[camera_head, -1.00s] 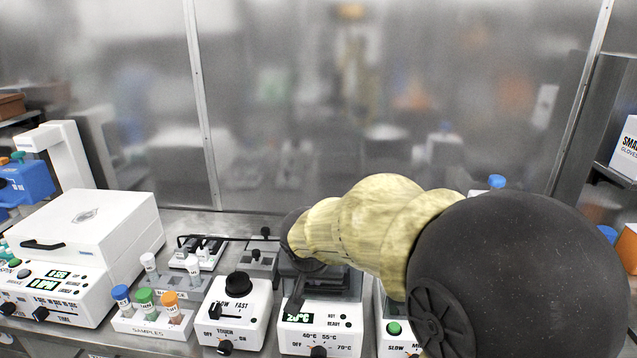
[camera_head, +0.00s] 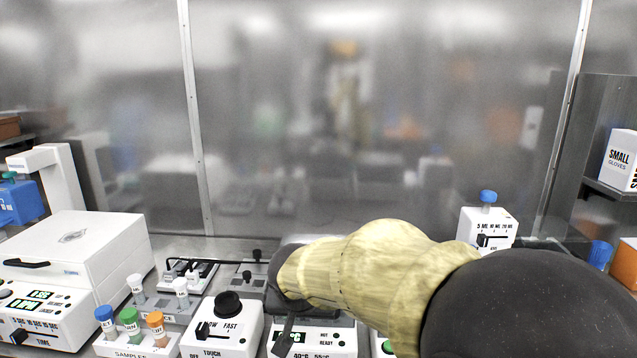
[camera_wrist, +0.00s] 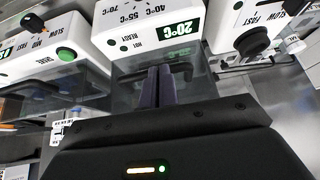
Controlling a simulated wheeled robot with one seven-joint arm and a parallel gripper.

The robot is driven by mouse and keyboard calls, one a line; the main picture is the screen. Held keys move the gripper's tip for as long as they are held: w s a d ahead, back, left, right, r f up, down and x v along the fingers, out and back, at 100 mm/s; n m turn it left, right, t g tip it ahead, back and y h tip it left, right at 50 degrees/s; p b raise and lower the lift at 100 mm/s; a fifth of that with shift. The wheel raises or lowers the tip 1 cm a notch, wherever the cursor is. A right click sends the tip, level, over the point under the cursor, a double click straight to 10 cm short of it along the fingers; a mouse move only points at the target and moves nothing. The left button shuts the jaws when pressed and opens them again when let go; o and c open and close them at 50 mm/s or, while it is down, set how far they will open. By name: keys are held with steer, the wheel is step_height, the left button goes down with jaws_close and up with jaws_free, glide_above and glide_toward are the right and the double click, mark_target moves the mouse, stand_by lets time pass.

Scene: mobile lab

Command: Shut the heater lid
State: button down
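The heater (camera_head: 315,343) is a white box with a 40–70 °C scale and a green display; it stands at bottom centre in the head view, partly behind my arm. In the wrist view the heater (camera_wrist: 140,22) appears upside down, its display reading 20 °C. Its smoky, see-through lid (camera_wrist: 205,82) shows beside my fingers; its exact angle is hard to tell. My gripper (camera_wrist: 158,88) has its two dark fingers together, with nothing visible between them, over the lid area. In the head view my gripper (camera_head: 284,336) points down in front of the heater's left side; contact cannot be told.
A white shaker with a black knob (camera_head: 228,303) stands close on the left, with a samples rack (camera_head: 135,347) beyond it. A large white lidded machine (camera_head: 75,255) is at far left. Another device with a green button (camera_wrist: 66,54) adjoins the heater. A glass wall closes the back.

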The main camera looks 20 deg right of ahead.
steer(key=shift+s+f+g, duration=0.15)
steer(key=shift+s+f, duration=0.1)
steer(key=shift+f, duration=0.3)
steer(key=shift+s+f+g, duration=0.15)
steer(key=shift+s+f, duration=0.1)
steer(key=shift+f, duration=0.25)
step_height(320, 180, up, 6)
steer(key=w+r+p, duration=0.1)
steer(key=w+p, duration=0.1)
steer(key=p, duration=0.2)
steer(key=s+a+f+b, duration=0.2)
steer(key=s+a, duration=0.1)
steer(key=s, duration=0.6)
steer(key=shift+s+f+b, duration=0.2)
steer(key=shift+f+b, duration=0.1)
steer(key=shift+b, duration=0.1)
steer(key=shift+a, duration=0.1)
steer(key=shift+s, duration=0.15)
